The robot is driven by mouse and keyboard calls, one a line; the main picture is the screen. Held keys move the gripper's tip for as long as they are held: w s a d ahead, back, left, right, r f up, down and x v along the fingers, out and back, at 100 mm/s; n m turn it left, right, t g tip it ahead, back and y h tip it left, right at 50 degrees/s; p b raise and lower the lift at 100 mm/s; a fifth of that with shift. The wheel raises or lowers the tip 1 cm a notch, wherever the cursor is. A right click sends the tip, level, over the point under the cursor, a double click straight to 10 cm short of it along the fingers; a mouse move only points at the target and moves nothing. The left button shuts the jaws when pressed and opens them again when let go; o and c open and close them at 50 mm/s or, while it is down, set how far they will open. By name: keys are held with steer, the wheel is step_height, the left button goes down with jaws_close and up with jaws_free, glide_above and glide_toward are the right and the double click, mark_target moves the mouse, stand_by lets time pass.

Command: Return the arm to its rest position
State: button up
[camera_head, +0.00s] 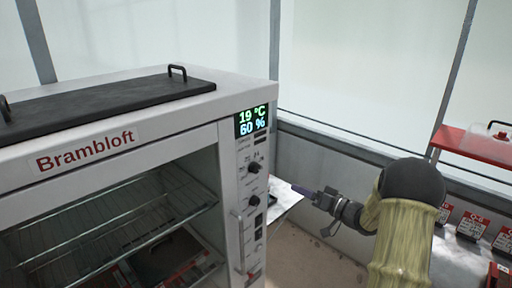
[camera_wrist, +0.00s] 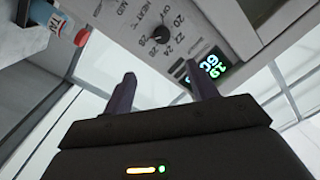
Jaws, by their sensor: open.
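My arm (camera_head: 400,220) reaches in from the lower right of the head view, with a yellowish sleeve and a dark joint. My gripper (camera_head: 300,190) points left, close to the right side of the white Brambloft cabinet. In the wrist view my gripper (camera_wrist: 164,88) shows two dark fingers spread apart with nothing between them. The cabinet's control panel with a dial (camera_wrist: 160,34) and a lit display (camera_wrist: 207,66) lies beyond the fingertips. I cannot tell the exact gap to the panel.
The cabinet (camera_head: 228,170) has an open front with wire racks (camera_head: 110,225) and a black handled lid (camera_head: 110,100) on top. A red shelf (camera_head: 465,145) and several labelled packets (camera_head: 472,228) stand at the right. A bottle with a red cap (camera_wrist: 82,37) shows at the wrist view's upper left.

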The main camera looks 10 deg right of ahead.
steer(key=s+a+f+g+h, duration=0.2)
steer(key=s+a+g+h, duration=0.1)
steer(key=s, duration=0.6)
steer(key=s+a+f+g+h, duration=0.2)
steer(key=s+a+g+h, duration=0.2)
steer(key=s, duration=0.5)
steer(key=s+a+f+g+h, duration=0.2)
steer(key=s+a+g+h, duration=0.2)
steer(key=s, duration=0.5)
steer(key=shift+s+a+f+m+h, duration=0.25)
steer(key=shift+s+f+m+h, duration=0.05)
steer(key=shift+s+f, duration=0.1)
